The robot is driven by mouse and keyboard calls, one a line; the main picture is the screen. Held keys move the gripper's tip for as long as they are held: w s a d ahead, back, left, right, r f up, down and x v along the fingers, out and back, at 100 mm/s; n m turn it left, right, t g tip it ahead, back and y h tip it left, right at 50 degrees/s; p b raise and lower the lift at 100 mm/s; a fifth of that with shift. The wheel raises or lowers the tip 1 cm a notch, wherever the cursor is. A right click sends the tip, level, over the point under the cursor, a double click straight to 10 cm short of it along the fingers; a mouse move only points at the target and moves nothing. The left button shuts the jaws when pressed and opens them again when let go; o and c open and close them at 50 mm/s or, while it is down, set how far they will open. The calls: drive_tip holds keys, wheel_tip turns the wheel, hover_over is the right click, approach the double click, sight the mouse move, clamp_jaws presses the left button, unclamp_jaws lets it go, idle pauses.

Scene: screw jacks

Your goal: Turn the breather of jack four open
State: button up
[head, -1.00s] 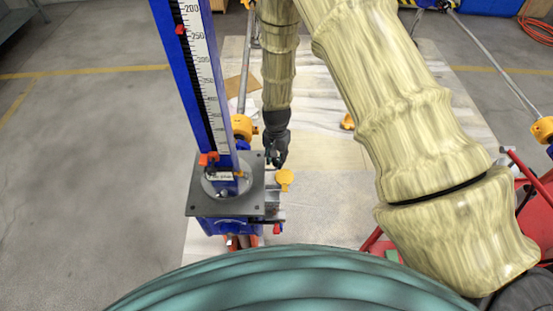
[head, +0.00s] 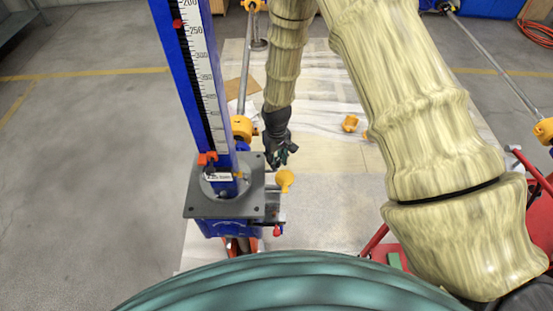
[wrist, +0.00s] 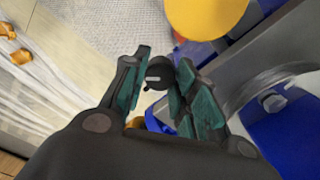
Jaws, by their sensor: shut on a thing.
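A screw jack stands left of centre in the head view, with a blue scale column (head: 192,85) and a grey top plate (head: 240,210). Its number cannot be read. My gripper (head: 283,154) is just behind and right of that plate, its fingers pointing down. In the wrist view my gripper (wrist: 158,88) has its teal-padded fingers on either side of a small dark round slotted part (wrist: 159,72), which looks like the breather. The fingers are shut on it. Its lower part is hidden between the fingers. In the head view the breather cannot be made out.
A yellow knob (head: 284,179) sits close in front of my gripper; its round top shows large in the wrist view (wrist: 205,15). A red-tipped part (head: 277,231) is below it. A loose yellow piece (head: 350,123) lies on the pale board (head: 330,155).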

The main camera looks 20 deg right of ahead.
sight(277, 160)
drive_tip(key=n, duration=0.4)
drive_tip(key=shift+n, duration=2.5)
drive_tip(key=o, duration=0.7)
drive_tip(key=shift+o, duration=0.2)
drive_tip(key=shift+r, duration=0.1)
wheel_tip(277, 160, up, 12)
